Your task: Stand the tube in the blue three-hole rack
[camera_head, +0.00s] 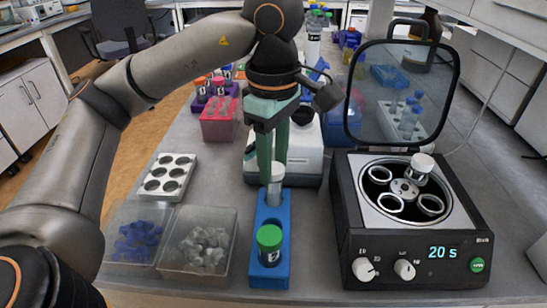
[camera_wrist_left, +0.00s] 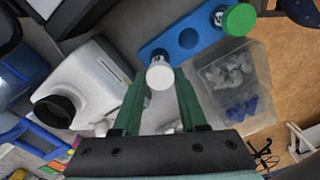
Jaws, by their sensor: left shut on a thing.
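The blue three-hole rack (camera_head: 271,268) stands on the bench, with a green-capped tube (camera_head: 269,239) upright in its near hole. My left gripper (camera_head: 272,172) points down at the rack's far end. It is shut on a white-capped clear tube (camera_head: 276,186), which is upright. The left wrist view shows the tube's white cap (camera_wrist_left: 160,76) between the fingertips, over the end of the rack (camera_wrist_left: 153,51). The middle hole (camera_wrist_left: 188,39) is empty. I cannot tell whether the tube's lower end is inside the far hole or just above it. My right gripper is not in view.
A black centrifuge (camera_head: 412,238) with its lid up stands right of the rack, holding a white-capped tube (camera_head: 422,166). Left are clear bins of blue caps (camera_head: 138,242) and white caps (camera_head: 203,247), and a white rack (camera_head: 168,178). A white device (camera_head: 305,160) stands behind.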

